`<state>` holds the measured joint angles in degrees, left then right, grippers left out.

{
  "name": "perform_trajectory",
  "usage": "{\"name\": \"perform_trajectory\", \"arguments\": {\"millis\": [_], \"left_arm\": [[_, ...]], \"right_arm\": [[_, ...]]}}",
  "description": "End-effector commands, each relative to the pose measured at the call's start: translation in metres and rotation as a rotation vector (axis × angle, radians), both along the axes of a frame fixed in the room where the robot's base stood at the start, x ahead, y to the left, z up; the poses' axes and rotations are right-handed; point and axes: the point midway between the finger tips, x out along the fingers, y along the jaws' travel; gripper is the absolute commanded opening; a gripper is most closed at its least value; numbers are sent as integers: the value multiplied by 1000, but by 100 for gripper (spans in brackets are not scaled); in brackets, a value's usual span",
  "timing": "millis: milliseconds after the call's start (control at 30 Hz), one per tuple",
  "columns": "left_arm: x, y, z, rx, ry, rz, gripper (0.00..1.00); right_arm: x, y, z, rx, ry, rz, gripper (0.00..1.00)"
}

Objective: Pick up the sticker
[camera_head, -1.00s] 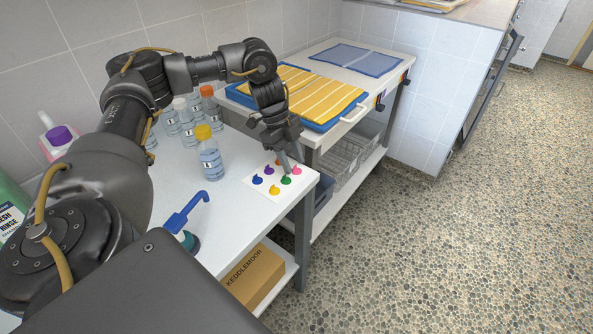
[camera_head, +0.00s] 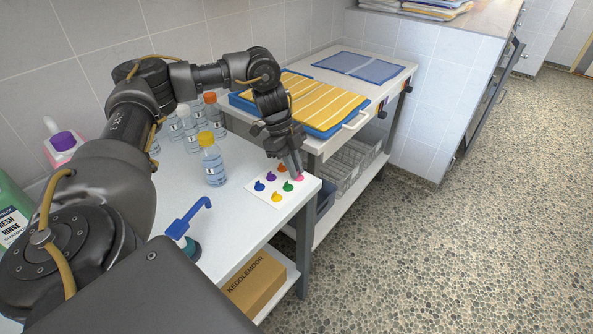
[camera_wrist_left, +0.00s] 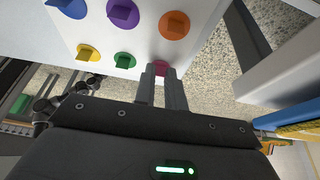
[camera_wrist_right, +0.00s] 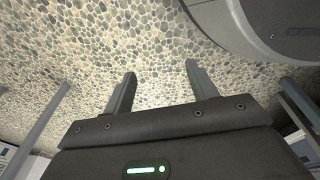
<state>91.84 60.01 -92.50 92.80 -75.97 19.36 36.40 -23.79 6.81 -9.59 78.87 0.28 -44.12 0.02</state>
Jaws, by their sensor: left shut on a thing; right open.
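A white sticker sheet (camera_head: 263,195) lies near the front right corner of the white table, with colored stickers that have raised tabs. They are blue (camera_head: 259,186), purple (camera_head: 271,176), orange (camera_head: 282,168), yellow (camera_head: 276,197), green (camera_head: 288,186) and pink (camera_head: 300,178). My left gripper (camera_head: 299,172) points down at the pink sticker. In the left wrist view its fingers (camera_wrist_left: 161,70) are shut on the pink sticker (camera_wrist_left: 163,67), partly hiding it at the sheet. My right gripper (camera_wrist_right: 160,72) is open and empty above the pebbled floor.
Several bottles, one yellow-capped (camera_head: 213,163), stand left of the sheet. A blue pump dispenser (camera_head: 186,222) stands in front. A blue tray (camera_head: 323,131) with a yellow striped towel is on the table behind. A cardboard box (camera_head: 255,285) sits on the lower shelf.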

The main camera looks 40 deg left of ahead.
Motion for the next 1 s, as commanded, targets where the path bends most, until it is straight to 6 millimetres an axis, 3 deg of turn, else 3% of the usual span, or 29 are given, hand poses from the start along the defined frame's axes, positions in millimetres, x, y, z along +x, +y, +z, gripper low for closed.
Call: {"name": "perform_trajectory", "arguments": {"millis": [233, 367, 500, 700, 1000], "left_arm": [[1, -1, 31, -2, -6, -1, 3], [12, -24, 62, -1, -7, -8, 3], [23, -48, 96, 1, -6, -6, 3], [41, -92, 112, 1, -2, -5, 3], [57, -125, 127, 0, -2, -1, 3]], "right_arm": [[-1, 0, 0, 0, 1, 0, 58], [-2, 0, 3, 0, -2, 1, 58], [-26, -14, -21, -16, 22, 8, 58], [-29, -15, -26, -17, 21, 8, 58], [-32, -16, -28, -18, 23, 9, 58]]}}
